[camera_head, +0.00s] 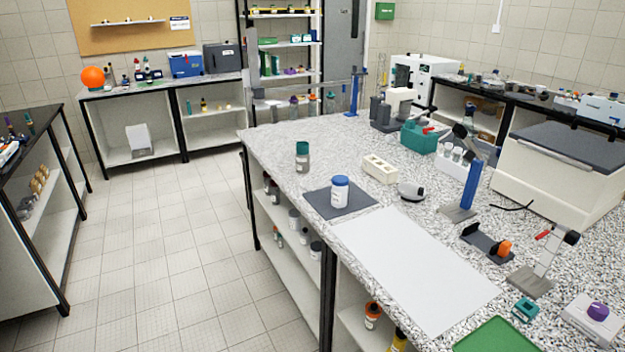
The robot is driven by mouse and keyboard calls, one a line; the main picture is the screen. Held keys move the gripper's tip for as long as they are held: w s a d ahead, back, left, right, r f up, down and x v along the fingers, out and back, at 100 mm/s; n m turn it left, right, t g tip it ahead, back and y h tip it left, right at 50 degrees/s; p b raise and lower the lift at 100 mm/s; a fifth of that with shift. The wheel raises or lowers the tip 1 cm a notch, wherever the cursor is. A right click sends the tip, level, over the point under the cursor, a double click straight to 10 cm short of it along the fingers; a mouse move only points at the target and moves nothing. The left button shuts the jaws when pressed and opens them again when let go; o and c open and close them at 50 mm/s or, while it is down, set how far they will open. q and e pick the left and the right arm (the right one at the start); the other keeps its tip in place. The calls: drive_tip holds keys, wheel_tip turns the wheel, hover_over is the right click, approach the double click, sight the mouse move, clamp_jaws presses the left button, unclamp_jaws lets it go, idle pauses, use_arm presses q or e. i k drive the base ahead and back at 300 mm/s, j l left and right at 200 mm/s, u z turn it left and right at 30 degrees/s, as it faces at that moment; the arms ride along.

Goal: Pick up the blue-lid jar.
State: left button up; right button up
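The blue-lid jar (340,191) is a white jar with a blue lid. It stands upright on a dark grey mat (321,204) near the left edge of the speckled worktop. Neither of my grippers shows in the head view.
A teal-capped jar (302,158) stands behind the mat, and a cream block with holes (379,168) lies to its right. A white sheet (414,268) covers the worktop in front. Stands, a teal box (419,137) and a large white machine (562,172) crowd the right side.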

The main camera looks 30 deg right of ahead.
sight(339, 197)
drive_tip(key=i+l+u, duration=0.1)
drive_tip(key=i, duration=1.85)
drive_tip(key=i+j+z, duration=0.2)
drive_tip(key=i, duration=0.2)
drive_tip(key=i+z, duration=0.25)
drive_tip(key=i, duration=0.2)
drive_tip(key=i+j+z, duration=0.2)
drive_tip(key=i, duration=0.2)
